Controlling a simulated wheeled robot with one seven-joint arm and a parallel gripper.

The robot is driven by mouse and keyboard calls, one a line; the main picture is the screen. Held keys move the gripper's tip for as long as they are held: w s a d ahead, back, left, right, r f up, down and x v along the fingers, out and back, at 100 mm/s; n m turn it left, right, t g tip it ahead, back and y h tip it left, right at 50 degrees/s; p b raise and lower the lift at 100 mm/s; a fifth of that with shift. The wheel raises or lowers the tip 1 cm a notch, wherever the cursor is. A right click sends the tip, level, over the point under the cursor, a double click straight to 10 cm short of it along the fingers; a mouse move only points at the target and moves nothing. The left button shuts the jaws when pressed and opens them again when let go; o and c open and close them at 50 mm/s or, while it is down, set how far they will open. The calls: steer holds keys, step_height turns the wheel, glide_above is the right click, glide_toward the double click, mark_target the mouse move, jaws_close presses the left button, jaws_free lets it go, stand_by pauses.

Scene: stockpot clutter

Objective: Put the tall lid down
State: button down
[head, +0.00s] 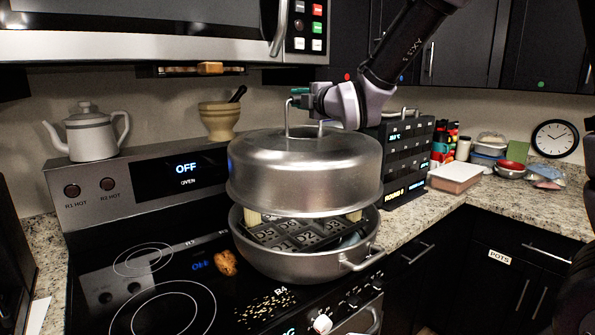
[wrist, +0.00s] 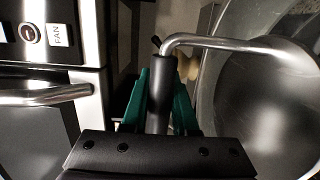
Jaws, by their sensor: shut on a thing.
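The tall lid (head: 305,175) is a domed silver metal lid with a loop handle on top, roughly level above the stockpot (head: 362,257). In the wrist view, the green fingers of my gripper (wrist: 161,95) close around the dark part of the handle, and the lid (wrist: 265,105) fills the right side. The stockpot stands on the stove's right side. A black rack with labelled cells (head: 290,236) and pale blocks fill its mouth, showing in the gap under the lid. Whether the lid touches them is unclear.
A kettle (head: 92,135) and a mortar (head: 219,120) stand on the stove's back ledge. A brown lump (head: 226,263) lies on the cooktop. A black panelled box (head: 400,150) stands close right of the lid. The microwave (head: 150,35) overhangs behind. The front-left burners are clear.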

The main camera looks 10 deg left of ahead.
mark_target(299, 131)
steer(key=shift+f, duration=4)
steer(key=c, duration=0.7)
jaws_free()
steer(key=shift+f, duration=0.1)
